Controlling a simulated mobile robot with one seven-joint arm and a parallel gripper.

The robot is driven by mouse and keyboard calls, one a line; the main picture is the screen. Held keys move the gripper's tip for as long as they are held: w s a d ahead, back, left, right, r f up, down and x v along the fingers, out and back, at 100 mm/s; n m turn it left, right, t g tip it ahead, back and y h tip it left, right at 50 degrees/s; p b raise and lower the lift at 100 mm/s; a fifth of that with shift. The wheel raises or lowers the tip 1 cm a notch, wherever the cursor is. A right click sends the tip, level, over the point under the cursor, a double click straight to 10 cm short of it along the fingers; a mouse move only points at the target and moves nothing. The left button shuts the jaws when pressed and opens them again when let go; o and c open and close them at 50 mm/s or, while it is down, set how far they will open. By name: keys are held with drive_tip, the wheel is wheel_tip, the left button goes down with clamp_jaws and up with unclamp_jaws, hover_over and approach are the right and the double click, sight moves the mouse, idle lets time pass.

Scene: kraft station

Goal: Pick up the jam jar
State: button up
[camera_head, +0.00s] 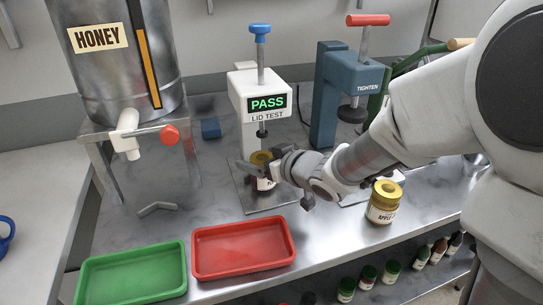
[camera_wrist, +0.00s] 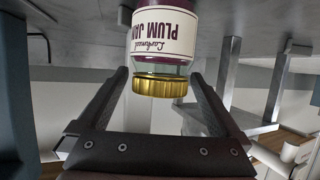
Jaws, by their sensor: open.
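The plum jam jar (camera_wrist: 163,42) has a gold lid and a white label and appears upside down in the wrist view. In the head view the jam jar (camera_head: 264,184) stands on the lid test plate, partly hidden by my gripper. My gripper (camera_wrist: 160,84) is open, with one finger on each side of the lid and visible gaps between. In the head view my gripper (camera_head: 258,170) reaches in from the right at lid height. Contact with the jar cannot be seen.
The lid tester (camera_head: 258,90) reads PASS, its plunger just above the jar. A gold-lidded apple jar (camera_head: 383,203) stands right of my wrist. A green tray (camera_head: 132,275) and a red tray (camera_head: 243,247) lie in front. The honey tank (camera_head: 118,60) and blue tightening press (camera_head: 328,95) stand behind.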

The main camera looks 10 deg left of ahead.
drive_tip(key=shift+x, duration=1.05)
drive_tip(key=shift+c, duration=0.2)
clamp_jaws()
